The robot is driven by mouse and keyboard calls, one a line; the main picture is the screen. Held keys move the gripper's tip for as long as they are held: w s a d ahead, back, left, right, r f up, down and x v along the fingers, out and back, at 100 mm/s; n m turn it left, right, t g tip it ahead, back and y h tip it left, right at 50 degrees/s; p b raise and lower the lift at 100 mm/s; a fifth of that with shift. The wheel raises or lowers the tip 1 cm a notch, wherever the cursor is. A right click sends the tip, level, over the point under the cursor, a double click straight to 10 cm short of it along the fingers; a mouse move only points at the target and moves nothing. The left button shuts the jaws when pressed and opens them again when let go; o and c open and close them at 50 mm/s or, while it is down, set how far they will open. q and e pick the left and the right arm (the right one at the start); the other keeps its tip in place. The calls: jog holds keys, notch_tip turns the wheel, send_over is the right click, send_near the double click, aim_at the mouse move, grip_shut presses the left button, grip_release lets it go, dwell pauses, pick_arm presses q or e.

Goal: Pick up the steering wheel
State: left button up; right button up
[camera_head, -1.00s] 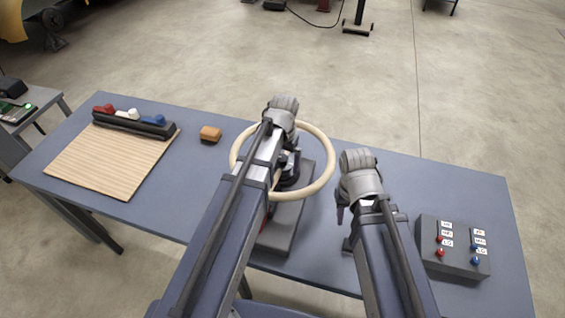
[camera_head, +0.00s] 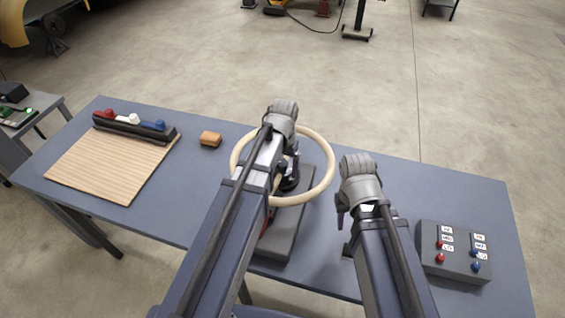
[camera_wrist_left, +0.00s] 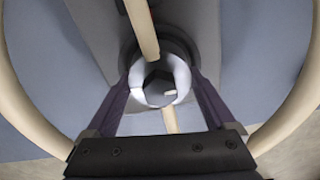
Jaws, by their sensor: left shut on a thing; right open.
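The steering wheel (camera_head: 331,172) is a cream ring over a dark grey stand (camera_head: 287,239) in the middle of the table. In the left wrist view its rim (camera_wrist_left: 300,112) curves around both sides, and its spoke (camera_wrist_left: 142,28) crosses at the hub (camera_wrist_left: 165,88). My left gripper (camera_wrist_left: 160,90) has its purple fingers on either side of the pale round hub and is shut on it. In the head view my left arm hides part of the wheel and stand. My right gripper (camera_head: 345,222) is open, right of the wheel, apart from it.
A wooden board (camera_head: 95,165) and a dark rack with red, white and blue pieces (camera_head: 134,127) are at the left. An orange-brown block (camera_head: 210,139) lies left of the wheel. A grey switch box (camera_head: 455,252) stands at the right.

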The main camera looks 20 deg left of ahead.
aim_at(283, 163)
pick_arm(q)
grip_shut()
jog(key=shift+r, duration=0.1)
jog(key=shift+r, duration=0.15)
notch_tip(283, 163, up, 10)
jog(key=p, duration=1)
jog(key=shift+f, duration=0.2)
notch_tip(283, 163, down, 6)
jog(key=b, duration=0.6)
jog(key=shift+f, duration=0.1)
